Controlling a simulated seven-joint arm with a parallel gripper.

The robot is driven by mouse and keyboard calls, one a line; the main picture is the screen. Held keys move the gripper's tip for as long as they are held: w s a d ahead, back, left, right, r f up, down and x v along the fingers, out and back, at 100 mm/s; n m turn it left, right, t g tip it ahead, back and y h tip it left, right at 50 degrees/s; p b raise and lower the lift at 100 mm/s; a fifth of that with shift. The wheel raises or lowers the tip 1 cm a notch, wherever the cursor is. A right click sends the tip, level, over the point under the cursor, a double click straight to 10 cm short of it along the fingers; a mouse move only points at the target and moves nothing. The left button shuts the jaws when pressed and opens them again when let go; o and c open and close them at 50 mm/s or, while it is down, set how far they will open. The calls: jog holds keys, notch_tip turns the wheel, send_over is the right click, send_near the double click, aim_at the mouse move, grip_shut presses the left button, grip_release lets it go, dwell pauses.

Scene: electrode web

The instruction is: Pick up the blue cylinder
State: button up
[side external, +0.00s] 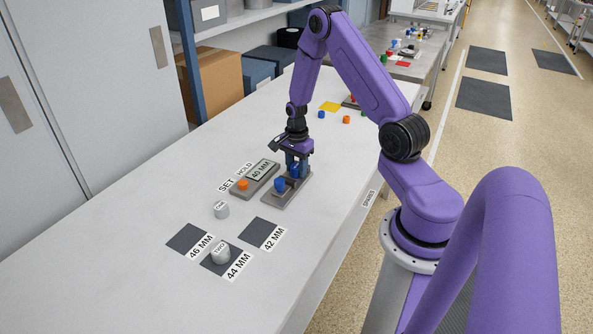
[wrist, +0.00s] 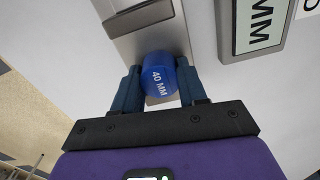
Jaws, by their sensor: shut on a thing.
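My gripper (side external: 296,170) points down over the grey plate (side external: 272,197). Its two dark blue fingers are shut on a blue cylinder (side external: 295,171), which shows as a small bright patch between them. In the wrist view the blue cylinder (wrist: 158,76) sits between the fingertips of my gripper (wrist: 158,88) with "40 MM" on its end. The grey plate (wrist: 172,40) lies behind it. I cannot tell whether the cylinder touches the plate. Another blue piece (side external: 280,184) stands on the plate's near part, in front of the gripper.
A grey display box (side external: 262,179) reading "40 MM", with an orange button (side external: 242,185), lies left of the plate. Two silver pieces (side external: 221,210) (side external: 220,254) and dark labelled squares (side external: 262,234) are nearer. Small blue and orange pieces (side external: 346,119) lie behind.

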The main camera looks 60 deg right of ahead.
aim_at(297, 165)
jog(key=shift+r, duration=0.15)
jog(key=shift+r, duration=0.55)
notch_tip(297, 165, up, 2)
jog(key=shift+r, duration=0.1)
jog(key=s+a+r, duration=0.7)
jog(key=s+r, duration=0.2)
jog(key=s, duration=0.3)
jog(key=shift+r, duration=0.2)
jog(key=shift+s, duration=0.1)
